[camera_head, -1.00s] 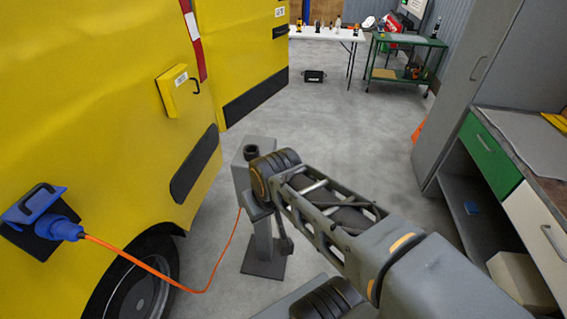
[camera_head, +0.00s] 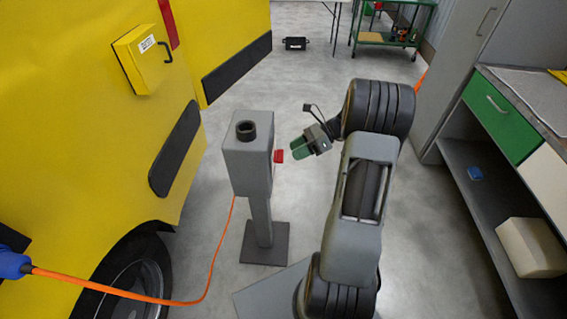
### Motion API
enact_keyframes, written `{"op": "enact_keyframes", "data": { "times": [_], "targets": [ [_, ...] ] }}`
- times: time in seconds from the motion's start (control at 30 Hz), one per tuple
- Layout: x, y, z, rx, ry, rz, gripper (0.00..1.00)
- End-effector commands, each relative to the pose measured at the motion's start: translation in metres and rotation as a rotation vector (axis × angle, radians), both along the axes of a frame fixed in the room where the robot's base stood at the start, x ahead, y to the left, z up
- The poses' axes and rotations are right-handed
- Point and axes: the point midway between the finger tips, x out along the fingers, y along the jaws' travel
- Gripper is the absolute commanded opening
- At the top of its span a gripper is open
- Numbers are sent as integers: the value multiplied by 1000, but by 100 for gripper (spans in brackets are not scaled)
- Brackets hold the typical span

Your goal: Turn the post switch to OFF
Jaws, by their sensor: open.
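The grey post (camera_head: 249,168) stands upright on a dark floor plate, with a black round socket on its top. The red post switch (camera_head: 279,156) sticks out from the post's right side. Its markings and setting cannot be read from here. My gripper (camera_head: 296,149) has green fingertips and is a short way to the right of the red switch, pointing at it. It looks empty, and a small gap shows between the fingertips and the switch.
A yellow vehicle (camera_head: 80,130) fills the left side. An orange cable (camera_head: 207,275) runs from its blue plug (camera_head: 14,264) to the post. A workbench with a green drawer (camera_head: 505,115) stands at the right. The floor behind the post is clear up to a black case (camera_head: 297,43).

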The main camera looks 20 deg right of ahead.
Motion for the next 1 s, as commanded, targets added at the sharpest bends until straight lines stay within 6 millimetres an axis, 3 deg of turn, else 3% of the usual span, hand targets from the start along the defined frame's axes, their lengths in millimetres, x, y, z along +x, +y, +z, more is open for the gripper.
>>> {"op": "enact_keyframes", "data": {
  "times": [0.03, 0.2, 0.33, 0.47, 0.67, 1.0],
  "targets": [
    [5, -20, -26, 93, 60, -86, 45],
    [13, -68, -67, 359, 195, -295, 45],
    [13, -93, -88, 490, 249, -380, 45],
    [13, -103, -97, 558, 275, -421, 45],
    [24, -85, -99, 581, 285, -431, 45],
    [56, -28, -99, 579, 284, -430, 45]
  ]
}}
